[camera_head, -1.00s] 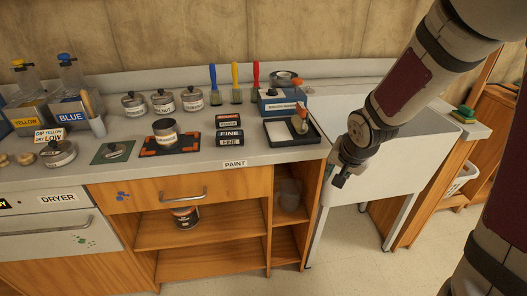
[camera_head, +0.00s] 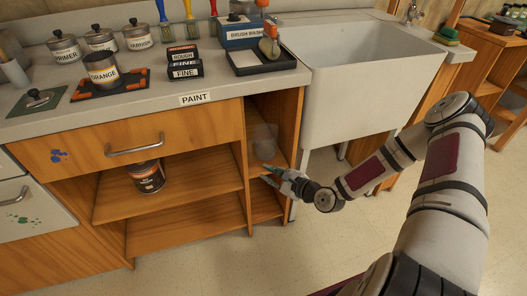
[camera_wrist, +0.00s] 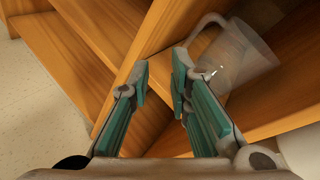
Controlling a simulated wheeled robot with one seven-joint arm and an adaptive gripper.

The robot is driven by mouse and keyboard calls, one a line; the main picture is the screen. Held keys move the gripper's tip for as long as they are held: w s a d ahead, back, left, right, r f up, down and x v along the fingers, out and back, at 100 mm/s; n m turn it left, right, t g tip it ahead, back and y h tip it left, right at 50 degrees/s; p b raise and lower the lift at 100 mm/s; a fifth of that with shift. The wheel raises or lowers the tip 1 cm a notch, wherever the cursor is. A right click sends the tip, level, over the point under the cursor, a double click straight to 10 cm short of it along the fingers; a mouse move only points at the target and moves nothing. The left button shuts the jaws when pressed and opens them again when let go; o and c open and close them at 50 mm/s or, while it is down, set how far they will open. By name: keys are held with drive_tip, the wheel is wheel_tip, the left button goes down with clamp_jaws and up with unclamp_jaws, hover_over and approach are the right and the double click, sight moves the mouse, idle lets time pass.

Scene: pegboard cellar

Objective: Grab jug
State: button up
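The jug (camera_head: 264,143) is clear and see-through. It stands on the upper shelf of the narrow open cubby at the right end of the paint counter. In the wrist view the jug (camera_wrist: 238,58) is at the upper right, tilted in the picture, with its handle toward the gripper's right finger. My gripper (camera_head: 270,175) is at the front of the cubby, below and slightly right of the jug. In the wrist view my gripper (camera_wrist: 160,75) has its teal-padded fingers apart with nothing between them. The right fingertip appears near the handle; I cannot tell whether they touch.
The cubby's wooden divider (camera_head: 245,170) rises left of the jug. A dark paint can (camera_head: 147,177) stands on the wider shelf to the left. The white sink (camera_head: 355,85) is right of the cubby. The floor (camera_head: 200,262) in front is clear.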

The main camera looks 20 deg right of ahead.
wheel_tip(320, 180, down, 3)
drive_tip(key=m+t+b, duration=0.2)
drive_tip(key=m+t, duration=0.1)
drive_tip(key=m, duration=0.2)
drive_tip(key=m+t+h+b, duration=0.2)
drive_tip(key=m, duration=0.1)
approach(250, 156)
drive_tip(key=x, duration=0.4)
drive_tip(key=shift+w+d+r, duration=0.1)
drive_tip(key=shift+d+r, duration=0.05)
drive_tip(key=shift+r, duration=0.05)
drive_tip(key=shift+b+x, duration=1.05)
drive_tip(key=shift+x, duration=2.1)
drive_tip(key=shift+r, duration=0.2)
clamp_jaws()
